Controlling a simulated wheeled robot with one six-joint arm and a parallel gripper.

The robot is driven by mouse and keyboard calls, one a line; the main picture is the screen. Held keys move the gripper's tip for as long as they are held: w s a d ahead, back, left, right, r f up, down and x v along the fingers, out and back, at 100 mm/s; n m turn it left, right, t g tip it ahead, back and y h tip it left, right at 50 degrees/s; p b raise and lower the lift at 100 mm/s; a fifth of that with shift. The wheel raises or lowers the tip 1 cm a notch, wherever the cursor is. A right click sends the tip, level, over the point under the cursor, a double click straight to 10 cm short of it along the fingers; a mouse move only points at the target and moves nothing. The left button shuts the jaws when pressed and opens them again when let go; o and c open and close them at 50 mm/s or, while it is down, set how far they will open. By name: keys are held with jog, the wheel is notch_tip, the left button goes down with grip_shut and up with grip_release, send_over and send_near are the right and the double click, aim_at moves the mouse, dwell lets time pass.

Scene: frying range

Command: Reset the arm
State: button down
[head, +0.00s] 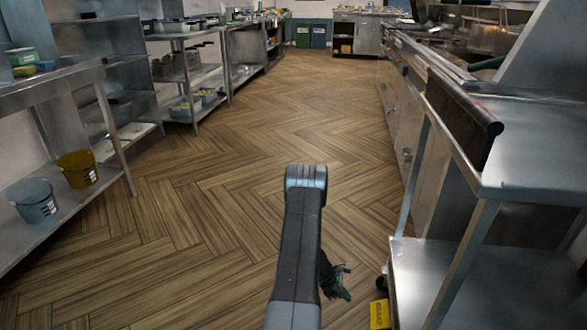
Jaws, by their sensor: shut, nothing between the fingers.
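My arm (298,245) rises from the bottom middle of the head view, with its elbow joint at the top, over the wood floor. My gripper (343,283) hangs low beside the arm, just to its right, and points to the right. It is small and dark in this view, partly hidden behind the arm link. It is shut, and no object shows in it. It is apart from the steel table on the right.
A steel table (540,145) with a lower shelf (480,285) stands close on the right. A yellow object (380,314) is low beside it. Steel shelving (40,235) with a grey bucket (33,200) and a yellow bucket (77,169) lines the left. The middle aisle floor (270,120) is clear.

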jog(key=b+x, duration=0.2)
jog(key=x, duration=0.6)
jog(key=shift+d+f, duration=0.25)
jog(key=shift+f, duration=0.05)
